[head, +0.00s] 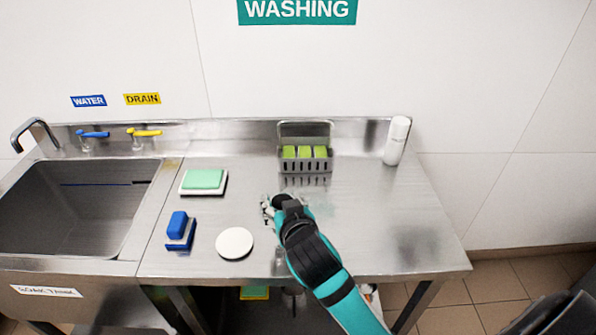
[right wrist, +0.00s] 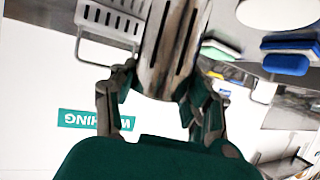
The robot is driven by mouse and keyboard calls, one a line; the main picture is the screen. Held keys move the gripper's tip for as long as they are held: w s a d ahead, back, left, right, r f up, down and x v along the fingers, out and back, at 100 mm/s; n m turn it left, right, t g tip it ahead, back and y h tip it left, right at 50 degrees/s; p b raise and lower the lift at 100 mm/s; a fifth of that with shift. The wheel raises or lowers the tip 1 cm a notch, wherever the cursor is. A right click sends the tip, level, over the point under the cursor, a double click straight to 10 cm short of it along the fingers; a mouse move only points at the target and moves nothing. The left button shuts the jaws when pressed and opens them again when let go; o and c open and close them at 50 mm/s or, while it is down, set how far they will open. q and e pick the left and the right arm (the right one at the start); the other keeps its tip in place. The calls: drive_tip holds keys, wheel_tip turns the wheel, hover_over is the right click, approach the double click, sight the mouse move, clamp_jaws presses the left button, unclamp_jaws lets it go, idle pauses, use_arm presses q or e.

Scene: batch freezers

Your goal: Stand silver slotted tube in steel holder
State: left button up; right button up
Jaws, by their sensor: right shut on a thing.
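My right gripper (head: 268,208) is over the counter in the head view, in front of the steel holder. The steel holder (head: 305,166) is a grey slotted rack against the backsplash, with green blocks in it; its slotted side also shows at the upper left of the right wrist view (right wrist: 108,20). In the right wrist view the gripper (right wrist: 160,100) is shut on the silver slotted tube (right wrist: 168,45), a shiny metal cylinder with long dark slots. In the head view the tube is mostly hidden or too small to make out. My left gripper is not in view.
A white bottle (head: 397,140) stands right of the holder. A green sponge on a white base (head: 204,181), a blue brush (head: 180,231) and a white disc (head: 234,243) lie left of my right gripper. The sink (head: 80,210) is at far left. The counter's right side is clear.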

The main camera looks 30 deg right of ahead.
drive_tip(key=shift+w+d+r, duration=0.2)
drive_tip(key=shift+w, duration=0.2)
drive_tip(key=w+d+f+p, duration=0.1)
drive_tip(key=w+d, duration=0.1)
drive_tip(key=d, duration=0.2)
drive_tip(key=w+d+f+p, duration=0.2)
drive_tip(key=w+d, duration=0.1)
drive_tip(key=d, duration=0.1)
drive_tip(key=w+d+f+p, duration=0.1)
drive_tip(key=w+d, duration=0.1)
drive_tip(key=d, duration=0.2)
drive_tip(key=shift+w+d+f+p, duration=0.2)
drive_tip(key=shift+w+d+p, duration=0.1)
drive_tip(key=shift+w+d, duration=0.1)
drive_tip(key=shift+f, duration=0.4)
drive_tip(key=o, duration=0.9)
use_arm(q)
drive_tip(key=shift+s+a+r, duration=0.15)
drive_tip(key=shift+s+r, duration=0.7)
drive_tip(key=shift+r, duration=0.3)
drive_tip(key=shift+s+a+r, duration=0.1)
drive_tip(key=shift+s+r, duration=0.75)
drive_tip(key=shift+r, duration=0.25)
use_arm(e)
drive_tip(key=o, duration=0.3)
